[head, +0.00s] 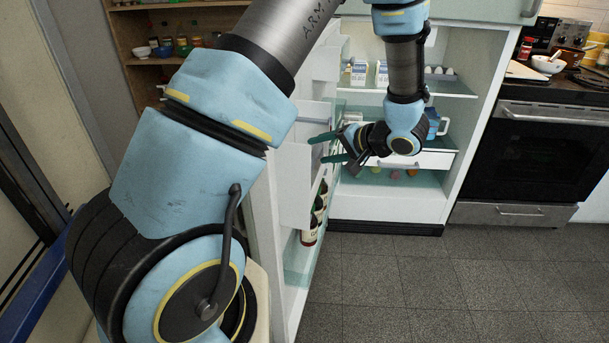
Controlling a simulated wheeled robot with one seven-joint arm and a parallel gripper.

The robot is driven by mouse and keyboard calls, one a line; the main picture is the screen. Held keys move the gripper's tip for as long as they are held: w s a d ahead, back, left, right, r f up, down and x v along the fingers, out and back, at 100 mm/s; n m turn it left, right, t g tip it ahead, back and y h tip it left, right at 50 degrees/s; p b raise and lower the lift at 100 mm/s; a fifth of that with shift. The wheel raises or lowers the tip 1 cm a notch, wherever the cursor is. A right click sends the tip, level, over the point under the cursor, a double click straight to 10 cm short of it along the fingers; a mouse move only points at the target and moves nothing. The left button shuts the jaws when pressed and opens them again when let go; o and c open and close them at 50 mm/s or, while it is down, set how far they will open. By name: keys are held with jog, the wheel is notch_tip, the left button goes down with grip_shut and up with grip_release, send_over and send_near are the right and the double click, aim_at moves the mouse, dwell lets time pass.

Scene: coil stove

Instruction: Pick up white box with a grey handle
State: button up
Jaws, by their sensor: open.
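A white box-like drawer (436,160) sits low inside the open fridge, on the right behind my gripper. A small greyish handle seems to show on its front, but my wrist hides part of it. My gripper (328,148) is open and empty, with dark green fingers spread and pointing left toward the fridge door's inner side. It is in front of and to the left of the drawer. I cannot tell whether the fingers touch the door shelves.
The open fridge door (293,190) stands left of my gripper, with bottles (312,222) on its low shelf. Cartons (359,72), eggs and a blue jug (433,122) are on the fridge shelves. An oven (535,155) stands right. The tiled floor (430,285) in front is clear.

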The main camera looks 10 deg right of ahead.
jog(key=shift+x, duration=1.45)
jog(key=shift+c, duration=0.3)
grip_shut()
